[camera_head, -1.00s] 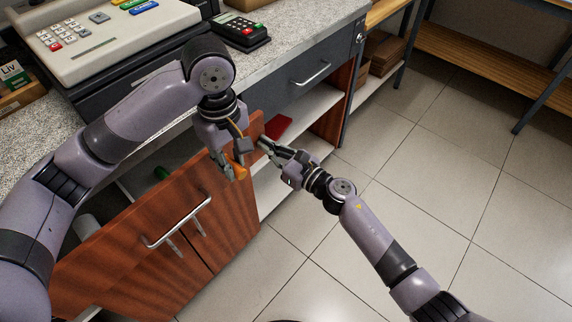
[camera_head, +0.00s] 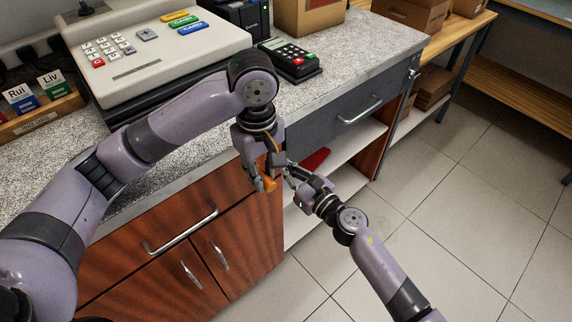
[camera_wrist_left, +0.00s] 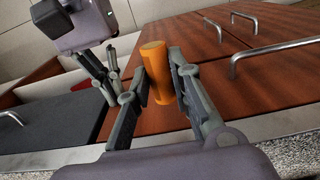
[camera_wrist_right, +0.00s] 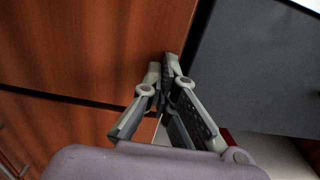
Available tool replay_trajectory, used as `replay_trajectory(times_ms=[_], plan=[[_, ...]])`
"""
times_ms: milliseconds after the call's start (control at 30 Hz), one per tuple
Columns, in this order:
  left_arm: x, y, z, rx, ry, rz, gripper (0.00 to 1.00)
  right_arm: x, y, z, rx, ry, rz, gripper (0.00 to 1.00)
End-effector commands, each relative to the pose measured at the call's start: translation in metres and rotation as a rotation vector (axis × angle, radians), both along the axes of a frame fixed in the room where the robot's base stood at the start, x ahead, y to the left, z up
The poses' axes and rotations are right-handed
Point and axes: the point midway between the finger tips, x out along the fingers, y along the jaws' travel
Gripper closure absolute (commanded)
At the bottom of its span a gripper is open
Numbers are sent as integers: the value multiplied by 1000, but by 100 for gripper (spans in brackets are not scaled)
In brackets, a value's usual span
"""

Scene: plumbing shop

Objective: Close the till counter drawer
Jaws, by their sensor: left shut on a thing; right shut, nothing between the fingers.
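The till counter drawer has a reddish wood front (camera_head: 135,240) with a bar handle (camera_head: 182,232), under the counter edge. No open interior shows above it, and it looks flush or nearly so; a small gap cannot be ruled out. My left gripper (camera_head: 264,184) is shut on an orange cylinder (camera_wrist_left: 155,72), held in front of the drawer's right end. The left wrist view also shows the drawer handle (camera_wrist_left: 274,52). My right gripper (camera_head: 291,172) is shut and empty at the wood front's right edge. In the right wrist view its fingertips (camera_wrist_right: 168,62) are close to the wood; contact is unclear.
The worktop (camera_head: 345,62) carries a till (camera_head: 160,50), a card terminal (camera_head: 290,60) and a cardboard box (camera_head: 308,15). A grey drawer (camera_head: 335,118) sits right of the wood cabinet, above an open shelf with a red item (camera_head: 315,160). Cabinet doors (camera_head: 240,240) lie below. Tiled floor (camera_head: 450,190) is clear at right.

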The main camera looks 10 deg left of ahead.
Motion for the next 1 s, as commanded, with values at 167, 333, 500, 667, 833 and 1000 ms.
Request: replay_trajectory(times_ms=[167,333,500,667,833,1000], plan=[[0,0,0,-1,-1,0,100,-5,4,7,10,-8,15,100],[0,0,1,-1,-1,0,100,-18,-17,4,6,-6,10,100],[0,0,0,-1,-1,0,100,-40,-49,1,4,-1,4,100],[0,0,0,-1,-1,0,100,-59,-76,0,5,1,0,100],[0,0,0,-1,-1,0,100,-71,-93,0,5,1,-1,100],[0,0,0,-1,-1,0,100,-75,-99,1,5,0,-2,100]])
